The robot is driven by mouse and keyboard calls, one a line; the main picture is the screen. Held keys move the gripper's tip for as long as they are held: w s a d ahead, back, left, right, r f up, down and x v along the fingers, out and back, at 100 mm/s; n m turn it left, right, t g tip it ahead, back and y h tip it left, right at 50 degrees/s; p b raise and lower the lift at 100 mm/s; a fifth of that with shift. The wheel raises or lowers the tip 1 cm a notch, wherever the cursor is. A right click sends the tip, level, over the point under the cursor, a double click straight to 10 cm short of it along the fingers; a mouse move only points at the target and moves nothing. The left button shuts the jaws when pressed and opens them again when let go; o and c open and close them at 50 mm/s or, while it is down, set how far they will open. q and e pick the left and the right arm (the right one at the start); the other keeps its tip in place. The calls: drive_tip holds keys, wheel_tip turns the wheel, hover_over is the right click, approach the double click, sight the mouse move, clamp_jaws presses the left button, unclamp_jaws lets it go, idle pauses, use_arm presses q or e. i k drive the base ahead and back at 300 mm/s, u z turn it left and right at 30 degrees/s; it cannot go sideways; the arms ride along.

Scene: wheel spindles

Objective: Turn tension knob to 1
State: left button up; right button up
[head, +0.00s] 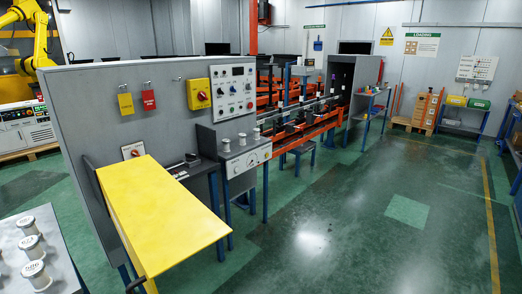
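A grey control box (233,150) is fixed at the right end of the grey machine panel. Its sloped front (250,163) carries a few small round dials or knobs; their labels and settings are too small to read, so I cannot tell which is the tension knob. White spools stand on top of this box. An upright panel (232,92) above it has several buttons and small knobs. Neither of my grippers is in view.
A large yellow cover (165,215) juts out in front of the machine, left of the control box. A grey table (40,262) with white spools stands at the lower left. Orange racks (300,135) run behind. The green floor (350,225) to the right is clear.

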sight(190, 158)
drive_tip(key=z, duration=1.25)
drive_tip(key=i, duration=2.15)
drive_tip(key=u, duration=2.05)
drive_tip(key=i, duration=1.25)
drive_tip(key=u, duration=2.9)
drive_tip(key=i, duration=0.25)
